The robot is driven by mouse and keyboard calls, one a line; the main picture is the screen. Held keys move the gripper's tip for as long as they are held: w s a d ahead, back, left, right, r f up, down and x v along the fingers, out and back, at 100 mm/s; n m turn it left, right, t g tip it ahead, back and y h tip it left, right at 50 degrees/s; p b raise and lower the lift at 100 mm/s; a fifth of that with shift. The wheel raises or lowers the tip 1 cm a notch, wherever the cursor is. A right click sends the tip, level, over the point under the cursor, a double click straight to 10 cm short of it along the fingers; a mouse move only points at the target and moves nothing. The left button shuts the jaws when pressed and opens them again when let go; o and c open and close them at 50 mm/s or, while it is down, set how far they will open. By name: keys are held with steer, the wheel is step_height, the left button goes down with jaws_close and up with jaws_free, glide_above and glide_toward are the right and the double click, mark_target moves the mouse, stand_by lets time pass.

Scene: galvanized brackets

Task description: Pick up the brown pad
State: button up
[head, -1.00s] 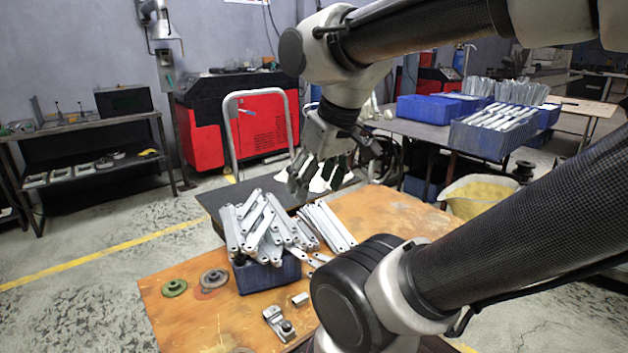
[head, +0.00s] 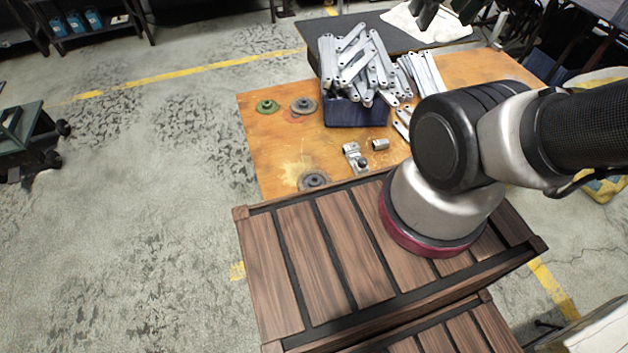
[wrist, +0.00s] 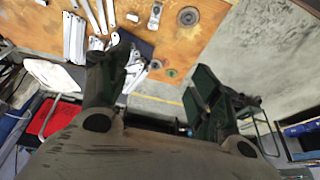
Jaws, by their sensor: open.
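No plainly brown pad stands out. Candidates are the round discs on the orange table: a grey-brown disc (head: 303,105) with a reddish patch by it, a dark grey-brown disc (head: 313,180) near the table's front edge, and a green disc (head: 267,106) at the left. In the wrist view a dark disc (wrist: 188,16) is at the top and a green disc (wrist: 169,73) lower. My gripper (head: 437,15) is cut by the top edge of the head view, over the white cloth, apart from the discs. In the wrist view its fingers (wrist: 162,62) are spread and empty.
A blue bin (head: 355,111) heaped with galvanized brackets (head: 352,62) stands mid-table, with loose brackets beside it. A small metal clamp (head: 355,158) and a short cylinder (head: 380,144) lie in front. A white cloth (head: 425,26) is on the dark surface behind. The table's left front is mostly clear.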

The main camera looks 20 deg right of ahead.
steer(key=shift+o, duration=0.4)
steer(key=shift+a, duration=0.1)
steer(key=n+g+y, duration=0.1)
steer(key=n+g, duration=0.3)
steer(key=n, duration=0.9)
glide_toward(314, 180)
steer(key=shift+s+d+f, duration=0.25)
steer(key=shift+s+f, duration=0.15)
steer(key=shift+f, duration=0.3)
steer(key=shift+w+a+f, duration=0.15)
steer(key=shift+w+a, duration=0.05)
steer(key=shift+w, duration=0.1)
steer(key=shift+n, duration=0.3)
steer(key=f, duration=0.7)
steer(key=shift+w+a+f, duration=0.2)
steer(key=shift+a, duration=0.2)
